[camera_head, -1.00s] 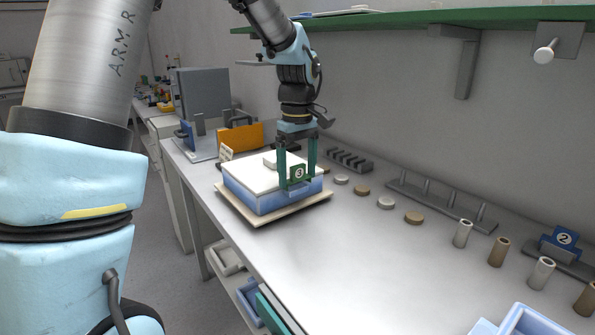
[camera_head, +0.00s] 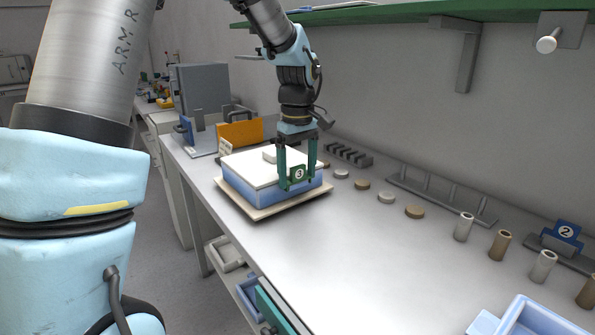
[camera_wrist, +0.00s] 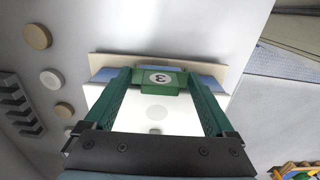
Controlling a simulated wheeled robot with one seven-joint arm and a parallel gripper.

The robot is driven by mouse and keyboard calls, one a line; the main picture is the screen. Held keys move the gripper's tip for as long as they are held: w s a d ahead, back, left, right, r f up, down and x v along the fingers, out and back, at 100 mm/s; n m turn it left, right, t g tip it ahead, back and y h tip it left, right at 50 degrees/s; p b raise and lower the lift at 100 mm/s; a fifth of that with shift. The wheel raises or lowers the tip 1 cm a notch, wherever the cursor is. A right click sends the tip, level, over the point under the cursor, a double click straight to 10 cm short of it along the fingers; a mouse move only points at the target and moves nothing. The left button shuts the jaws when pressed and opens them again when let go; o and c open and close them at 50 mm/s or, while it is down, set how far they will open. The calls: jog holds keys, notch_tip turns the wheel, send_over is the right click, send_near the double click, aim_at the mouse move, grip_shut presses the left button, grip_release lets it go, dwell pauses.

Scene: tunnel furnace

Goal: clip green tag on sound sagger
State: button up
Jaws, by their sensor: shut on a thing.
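My gripper (camera_head: 298,181) has green fingers and is shut on a green tag (camera_head: 298,174) marked 3. The tag also shows between the fingertips in the wrist view (camera_wrist: 160,81). It is at the near side of a blue sagger (camera_head: 250,189) with a white lid (camera_head: 245,166). The sagger stands on a cream slab (camera_head: 258,212) on the bench. In the wrist view the lid (camera_wrist: 140,118) lies beneath the fingers. I cannot tell whether the tag touches the sagger wall or rim.
Small pale and tan discs (camera_head: 386,197) and several upright cylinders (camera_head: 463,227) line the right side of the bench (camera_head: 300,260). A blue tag marked 2 (camera_head: 566,231) stands at far right. An orange panel (camera_head: 239,134) is behind the sagger. The bench front is clear.

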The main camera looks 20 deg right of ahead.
jog(key=o, duration=1)
jog(key=shift+r, duration=0.1)
notch_tip(320, 180, up, 11)
jog(key=shift+f+b, duration=0.2)
jog(key=shift+b, duration=0.2)
